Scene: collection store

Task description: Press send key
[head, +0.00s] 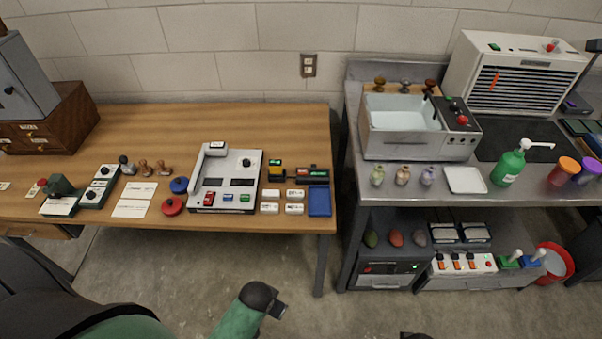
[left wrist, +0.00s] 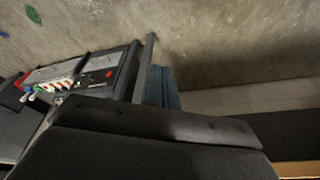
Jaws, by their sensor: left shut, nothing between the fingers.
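A white desk machine (head: 225,178) stands on the wooden table in the head view. It has a dark display, a black knob and a handset-like bar on its left side. A red key (head: 209,198), a blue key (head: 228,198) and a green key (head: 245,198) sit along its front. Their lettering is too small to read, so I cannot tell which is the send key. My left gripper (head: 279,309) is shut and empty, low in front of the table and apart from the machine.
The wooden table (head: 280,125) also holds stamps, red and blue round pads, cards, small white blocks and a blue tray (head: 319,202). A metal bench (head: 400,184) with a sink unit stands right, across a gap. Open floor lies before the table.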

